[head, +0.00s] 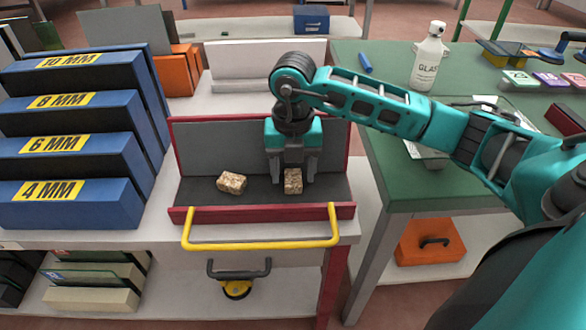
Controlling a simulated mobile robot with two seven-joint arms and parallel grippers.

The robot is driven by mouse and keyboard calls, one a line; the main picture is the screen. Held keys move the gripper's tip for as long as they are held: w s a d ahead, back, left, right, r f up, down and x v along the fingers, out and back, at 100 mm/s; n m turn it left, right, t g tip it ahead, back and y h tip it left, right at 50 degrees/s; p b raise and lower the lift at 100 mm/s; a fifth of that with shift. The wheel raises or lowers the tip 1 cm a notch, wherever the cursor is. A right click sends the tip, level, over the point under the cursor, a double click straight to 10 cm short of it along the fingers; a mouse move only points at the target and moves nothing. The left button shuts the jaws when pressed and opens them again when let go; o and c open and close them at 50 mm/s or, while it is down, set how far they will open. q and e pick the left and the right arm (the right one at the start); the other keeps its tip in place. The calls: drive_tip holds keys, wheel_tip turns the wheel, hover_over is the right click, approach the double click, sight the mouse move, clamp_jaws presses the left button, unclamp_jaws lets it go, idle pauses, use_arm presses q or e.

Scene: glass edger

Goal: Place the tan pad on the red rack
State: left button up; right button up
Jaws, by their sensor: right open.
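The red rack (265,215) is a red-edged tray with a dark grey floor and back and a yellow handle at the front. Two speckled tan pads rest on its floor: one tan pad (231,183) left of centre, lying at an angle, and another tan pad (293,181) right of centre. My right gripper (292,180) is open and points down over the right pad, with a finger at each side of it. I cannot tell whether the fingers touch it. My left gripper is not in view.
Blue racks labelled in MM (65,158) stand close on the left. An orange case (430,252) and a yellow suction cup (237,289) sit below.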

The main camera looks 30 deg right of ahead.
sight(293, 176)
wheel_tip(293, 176, up, 12)
drive_tip(key=p, duration=0.2)
drive_tip(key=shift+f, duration=0.15)
idle(0.5)
